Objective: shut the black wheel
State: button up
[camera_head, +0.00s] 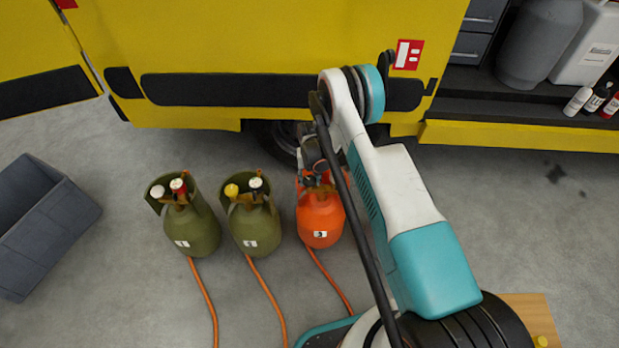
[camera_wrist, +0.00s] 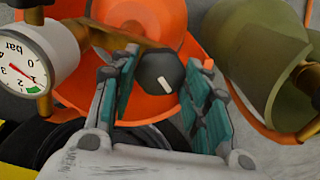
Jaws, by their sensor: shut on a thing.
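The black wheel (camera_wrist: 160,72) has a white line on its face and sits on the orange cylinder (camera_head: 320,218). My gripper (camera_wrist: 168,78) is shut on it, with one teal finger pad on each side. The white line runs slanted in the wrist view. In the head view my gripper and arm hide the wheel and much of the cylinder's top. A round gauge (camera_wrist: 36,62) marked "bar" stands left of my fingers in the wrist view, with a red needle low on its dial near a green patch.
Two olive cylinders (camera_head: 191,222) (camera_head: 255,222) stand left of the orange one; the nearer carries yellow and black knobs. Orange hoses (camera_head: 265,290) run toward the front. A yellow vehicle (camera_head: 270,35) is close behind. A grey crate (camera_head: 50,240) lies left.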

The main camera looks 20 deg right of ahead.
aim_at(310, 179)
jog(key=m, duration=0.5)
jog(key=shift+m, duration=0.3)
jog(key=m, duration=0.4)
jog(key=shift+m, duration=0.3)
jog(key=o, duration=1.1)
notch_tip(310, 179, up, 12)
jog(key=shift+f, duration=0.1)
dwell(0.4)
